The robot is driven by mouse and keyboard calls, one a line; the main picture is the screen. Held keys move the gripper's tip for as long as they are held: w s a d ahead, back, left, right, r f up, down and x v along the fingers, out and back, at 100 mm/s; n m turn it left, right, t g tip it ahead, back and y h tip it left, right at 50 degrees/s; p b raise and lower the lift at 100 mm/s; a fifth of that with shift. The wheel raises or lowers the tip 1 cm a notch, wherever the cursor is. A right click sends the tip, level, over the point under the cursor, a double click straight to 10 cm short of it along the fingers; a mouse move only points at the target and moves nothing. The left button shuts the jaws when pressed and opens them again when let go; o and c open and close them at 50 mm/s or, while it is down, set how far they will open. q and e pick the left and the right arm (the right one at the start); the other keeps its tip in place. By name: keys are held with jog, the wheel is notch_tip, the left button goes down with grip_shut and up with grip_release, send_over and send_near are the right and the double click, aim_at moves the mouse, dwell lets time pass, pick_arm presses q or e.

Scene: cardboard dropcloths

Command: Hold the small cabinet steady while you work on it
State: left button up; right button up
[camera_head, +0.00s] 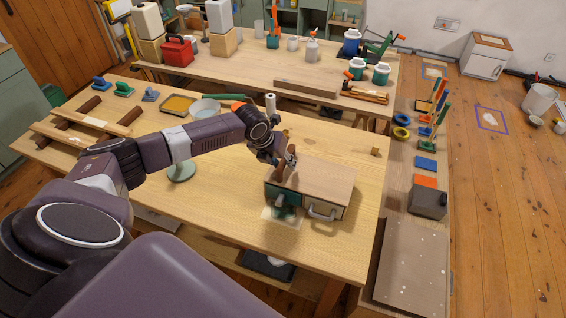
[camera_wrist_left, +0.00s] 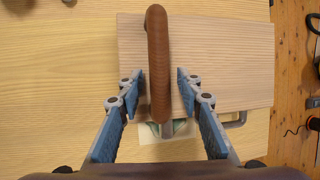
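A small cabinet (camera_head: 326,178) stands on the near wooden table, with a plain wood top, a green front part at left and a pale front with a grey handle at right. Its top shows in the left wrist view (camera_wrist_left: 225,60). My left gripper (camera_head: 287,163) is over the cabinet's left side. In the left wrist view its blue-padded fingers (camera_wrist_left: 161,85) are apart, on either side of a brown curved handle (camera_wrist_left: 157,60), with a gap at each side. What the handle belongs to is unclear. A pale sheet (camera_head: 283,217) lies below the green front. My right gripper is not in view.
The near table (camera_head: 240,215) is clear around the cabinet's front left. A green round-based stand (camera_head: 181,171) and a yellow tray (camera_head: 178,105) lie further left. A dark grey box (camera_head: 428,202) stands right, beyond the table edge. A white cabinet (camera_head: 486,56) stands on the floor behind.

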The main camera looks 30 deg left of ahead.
pick_arm(q)
grip_shut()
dwell(0.3)
jog(key=shift+w, duration=0.1)
dwell(0.6)
